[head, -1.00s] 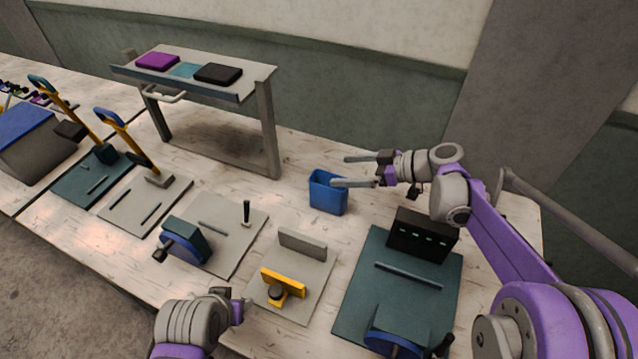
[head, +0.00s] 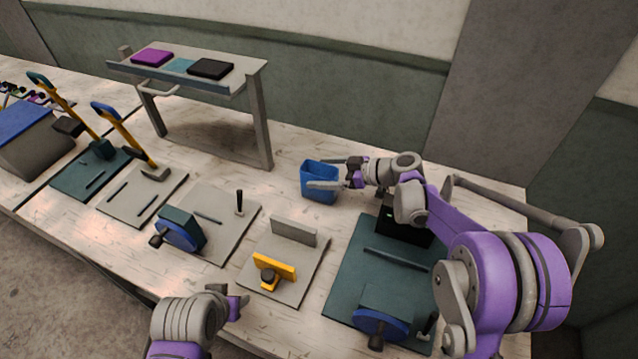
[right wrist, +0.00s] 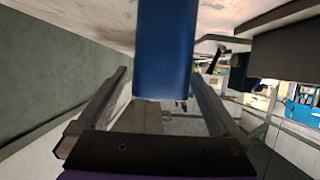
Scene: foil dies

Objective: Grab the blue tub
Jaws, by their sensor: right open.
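The blue tub (head: 318,188) stands upright on the wooden bench, right of the raised shelf. My right gripper (head: 318,172) is open at the tub, with one finger at its far side and one at its near side. In the right wrist view the tub (right wrist: 165,50) fills the middle, and the fingers of the right gripper (right wrist: 165,95) lie to its left and right with gaps showing. I cannot tell whether either finger touches it. My left gripper (head: 240,300) is low at the front edge of the bench, away from the tub; its jaws are too unclear to judge.
A raised shelf (head: 258,120) with purple and black pads stands left of the tub. A dark green plate (head: 350,290) with a black block lies below my right arm. A grey plate with a yellow clamp (head: 270,268) lies in front. Bare bench surrounds the tub.

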